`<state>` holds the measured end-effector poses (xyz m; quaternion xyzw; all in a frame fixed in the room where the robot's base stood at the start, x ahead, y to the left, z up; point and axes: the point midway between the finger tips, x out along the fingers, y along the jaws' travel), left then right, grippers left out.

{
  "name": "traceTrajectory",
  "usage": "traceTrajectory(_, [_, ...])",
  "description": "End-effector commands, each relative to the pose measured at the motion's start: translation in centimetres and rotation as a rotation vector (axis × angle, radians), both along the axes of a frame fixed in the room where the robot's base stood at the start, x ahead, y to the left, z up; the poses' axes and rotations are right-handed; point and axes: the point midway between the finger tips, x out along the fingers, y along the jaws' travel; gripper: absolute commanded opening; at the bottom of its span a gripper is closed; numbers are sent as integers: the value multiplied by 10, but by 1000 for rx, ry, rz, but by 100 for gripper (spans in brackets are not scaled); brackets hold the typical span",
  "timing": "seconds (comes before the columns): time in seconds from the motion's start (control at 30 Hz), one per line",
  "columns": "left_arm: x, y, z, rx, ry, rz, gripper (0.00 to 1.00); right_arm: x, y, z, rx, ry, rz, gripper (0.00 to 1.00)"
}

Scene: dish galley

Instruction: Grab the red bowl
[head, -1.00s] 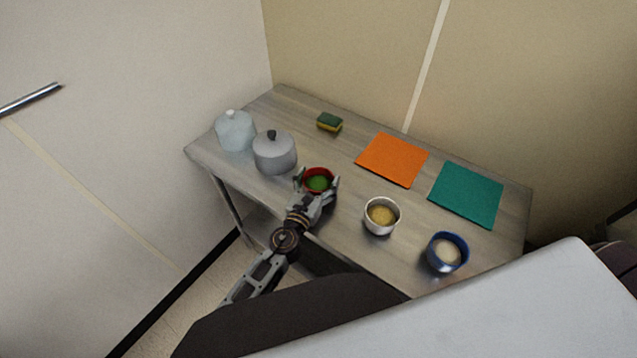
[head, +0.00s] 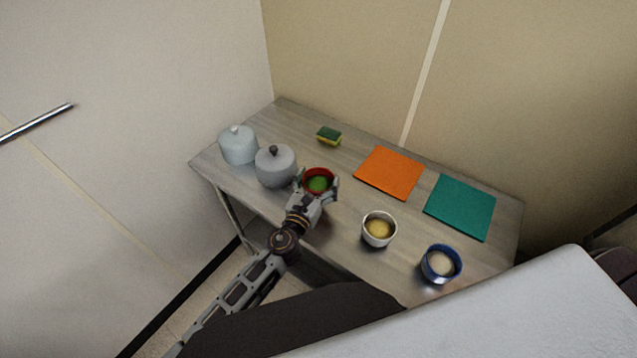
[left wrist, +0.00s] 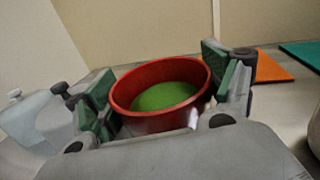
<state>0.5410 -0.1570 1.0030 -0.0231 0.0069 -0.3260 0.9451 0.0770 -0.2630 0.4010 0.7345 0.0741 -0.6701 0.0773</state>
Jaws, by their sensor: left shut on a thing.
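The red bowl (head: 318,175) has green contents and is at the near-left part of the table, beside the grey lidded pot. My left gripper (head: 317,187) is shut on it, with one finger on each side. In the left wrist view the red bowl (left wrist: 160,122) is upright between the green-padded fingers of the left gripper (left wrist: 160,95). I cannot tell whether the bowl's base touches the table. My right gripper is not in view.
A grey pot (head: 275,166) and a pale lidded jar (head: 238,146) stand left of the bowl. A sponge (head: 329,136), orange mat (head: 390,172) and teal mat (head: 460,207) lie behind. A white bowl (head: 379,230) and blue bowl (head: 441,264) stand to the right.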

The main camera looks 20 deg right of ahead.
Motion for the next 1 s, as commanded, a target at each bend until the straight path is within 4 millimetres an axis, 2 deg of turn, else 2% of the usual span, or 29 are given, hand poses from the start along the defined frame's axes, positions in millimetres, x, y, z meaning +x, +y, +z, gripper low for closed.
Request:
traceTrajectory(0.03, [0,0,9,0,-3,-2,45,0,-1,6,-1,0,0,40])
traceTrajectory(0.33, [0,0,32,1,-2,0,45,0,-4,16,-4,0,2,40])
traceTrajectory(1.0, [0,0,36,0,0,0,45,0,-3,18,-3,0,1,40])
